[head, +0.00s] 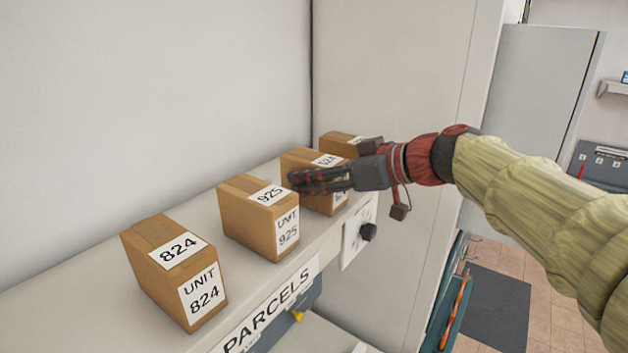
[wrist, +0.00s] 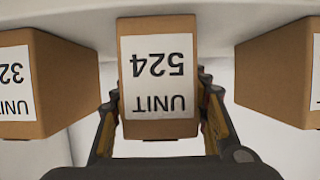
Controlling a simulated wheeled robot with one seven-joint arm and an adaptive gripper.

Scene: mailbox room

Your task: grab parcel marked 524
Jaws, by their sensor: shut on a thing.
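The parcel marked 524 (wrist: 158,85) is a brown box with a white "UNIT 524" label, upside down in the wrist view, filling the middle. In the head view the same parcel (head: 297,160) is third along the shelf, partly hidden behind my gripper. My gripper (head: 318,180) is shut on it, with one finger on each side in the wrist view. I cannot tell whether the box is resting on the shelf or slightly raised.
Parcels 925 (head: 250,215) and 824 (head: 165,275) stand to the left on the white shelf (head: 100,315). Another parcel (head: 338,143) stands behind, partly hidden by my gripper. In the wrist view, neighbouring parcels (wrist: 45,85) flank it closely. A dark knob (head: 368,232) is below.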

